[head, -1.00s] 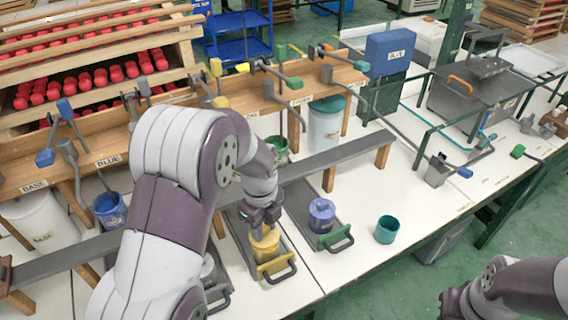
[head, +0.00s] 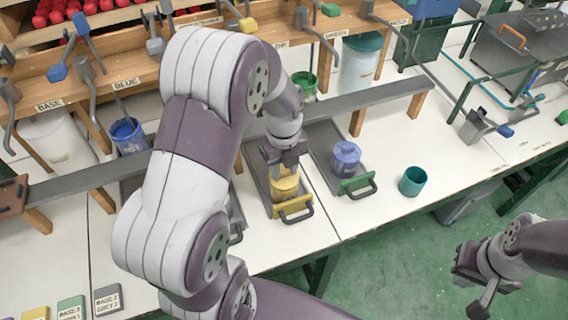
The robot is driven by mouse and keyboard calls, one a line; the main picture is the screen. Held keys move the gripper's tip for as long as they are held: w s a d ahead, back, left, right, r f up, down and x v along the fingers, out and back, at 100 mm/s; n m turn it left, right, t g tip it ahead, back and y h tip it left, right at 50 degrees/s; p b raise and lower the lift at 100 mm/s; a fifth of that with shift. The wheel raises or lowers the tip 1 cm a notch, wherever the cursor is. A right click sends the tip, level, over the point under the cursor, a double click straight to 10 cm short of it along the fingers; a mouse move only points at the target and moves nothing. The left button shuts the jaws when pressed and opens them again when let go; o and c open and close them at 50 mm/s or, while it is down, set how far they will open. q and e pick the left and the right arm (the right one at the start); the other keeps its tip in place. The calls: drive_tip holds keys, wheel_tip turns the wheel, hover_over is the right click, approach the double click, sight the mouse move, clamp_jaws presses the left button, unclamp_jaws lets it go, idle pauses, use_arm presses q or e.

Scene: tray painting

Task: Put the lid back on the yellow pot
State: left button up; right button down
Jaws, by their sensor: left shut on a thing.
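The yellow pot (head: 284,188) stands on a dark tray with a yellow front block (head: 294,207). My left gripper (head: 285,167) points down at the top of this pot and is shut on the pot's lid, as far as I can see. The gripper hides the lid and the rim, so I cannot tell whether the lid is seated. My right gripper (head: 471,284) hangs at the lower right, away from the table, with its fingers apart and empty.
A blue lidded pot (head: 346,158) stands on the neighbouring tray with a green block (head: 354,185). An open teal cup (head: 412,181) is to its right. A long grey rail (head: 365,98) runs behind the pots. The white table front (head: 400,215) is clear.

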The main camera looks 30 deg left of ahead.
use_arm(q)
drive_tip(key=shift+p, duration=0.6)
idle(0.8)
drive_tip(key=shift+f, duration=0.15)
idle(0.7)
drive_tip(key=shift+p, duration=0.35)
idle(0.5)
drive_tip(key=o, duration=1.6)
wheel_tip(320, 180, up, 7)
drive_tip(key=p, duration=0.7)
